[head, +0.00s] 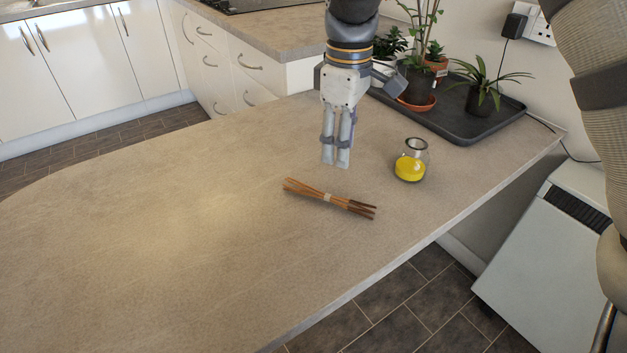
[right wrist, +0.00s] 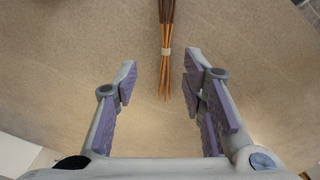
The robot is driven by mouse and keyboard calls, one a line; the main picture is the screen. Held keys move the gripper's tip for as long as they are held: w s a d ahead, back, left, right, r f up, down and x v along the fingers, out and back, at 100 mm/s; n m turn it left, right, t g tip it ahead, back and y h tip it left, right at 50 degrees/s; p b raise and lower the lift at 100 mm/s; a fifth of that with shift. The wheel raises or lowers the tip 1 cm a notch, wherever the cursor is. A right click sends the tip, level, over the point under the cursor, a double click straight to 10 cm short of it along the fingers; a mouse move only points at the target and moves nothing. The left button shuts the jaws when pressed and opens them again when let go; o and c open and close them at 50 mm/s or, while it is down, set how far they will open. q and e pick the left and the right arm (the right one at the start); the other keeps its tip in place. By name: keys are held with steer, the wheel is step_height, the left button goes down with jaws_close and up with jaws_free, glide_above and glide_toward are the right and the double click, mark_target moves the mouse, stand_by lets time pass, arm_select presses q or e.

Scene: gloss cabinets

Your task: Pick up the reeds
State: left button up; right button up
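The reeds (head: 312,191) are a thin bundle of brown sticks with a pale band around the middle. They lie on the beige countertop (head: 180,220). My right gripper (head: 336,164) points down above the counter, just behind the reeds in the head view and apart from them. My left gripper is out of view.
A small glass flask with yellow liquid (head: 409,169) stands to the right of the reeds. A dark tray (head: 455,125) with several potted plants is behind it. The counter's front edge drops to a tiled floor at the lower right. The counter's left side is clear.

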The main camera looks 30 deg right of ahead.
glide_above(335, 197)
steer(key=f, duration=0.3)
steer(key=d+f, duration=0.1)
steer(key=f, duration=0.1)
steer(key=shift+s+f, duration=0.3)
steer(key=shift+s, duration=0.1)
steer(key=f, duration=0.3)
steer(key=a+f+b, duration=0.1)
steer(key=f, duration=0.1)
steer(key=shift+w+f, duration=0.35)
steer(key=shift+w, duration=0.05)
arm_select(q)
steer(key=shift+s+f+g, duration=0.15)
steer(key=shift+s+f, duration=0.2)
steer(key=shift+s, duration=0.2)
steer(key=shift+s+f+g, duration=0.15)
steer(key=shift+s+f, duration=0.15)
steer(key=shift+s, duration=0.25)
arm_select(e)
jaws_close()
